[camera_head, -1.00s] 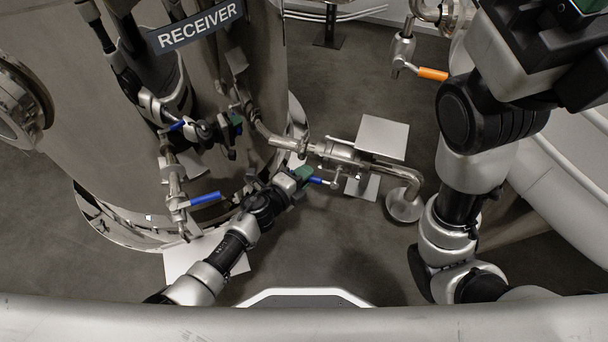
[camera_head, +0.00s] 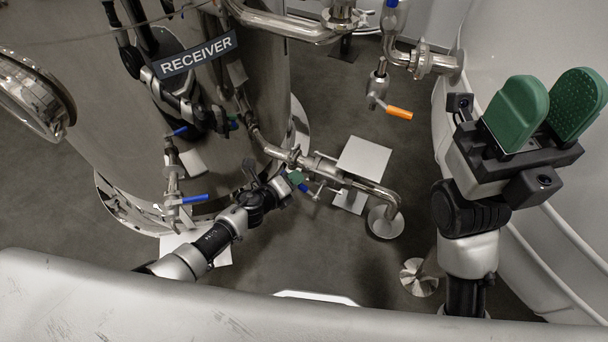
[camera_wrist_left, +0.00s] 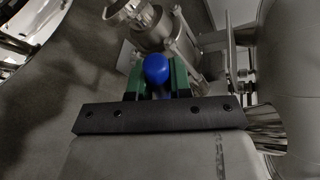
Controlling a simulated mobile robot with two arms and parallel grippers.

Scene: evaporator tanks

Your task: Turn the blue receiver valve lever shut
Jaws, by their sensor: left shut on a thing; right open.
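The receiver tank (camera_head: 262,100) is a shiny steel vessel with a RECEIVER sign (camera_head: 198,55). A pipe runs from its lower side to the right, with a valve (camera_head: 322,168) in it. The valve's blue lever (camera_head: 303,187) is mostly covered by my left gripper (camera_head: 296,178) in the head view. In the left wrist view, the rounded blue lever end (camera_wrist_left: 157,68) sits between the green pads of my left gripper (camera_wrist_left: 156,80), which is shut on it. My right gripper (camera_head: 546,112) is open and empty, raised at the right, green pads apart.
Another blue lever (camera_head: 193,199) is on a fitting at the tank's left. An orange lever (camera_head: 399,112) hangs on piping at the upper right. A large pale vessel (camera_head: 480,40) fills the right edge. The tank mirrors my arm.

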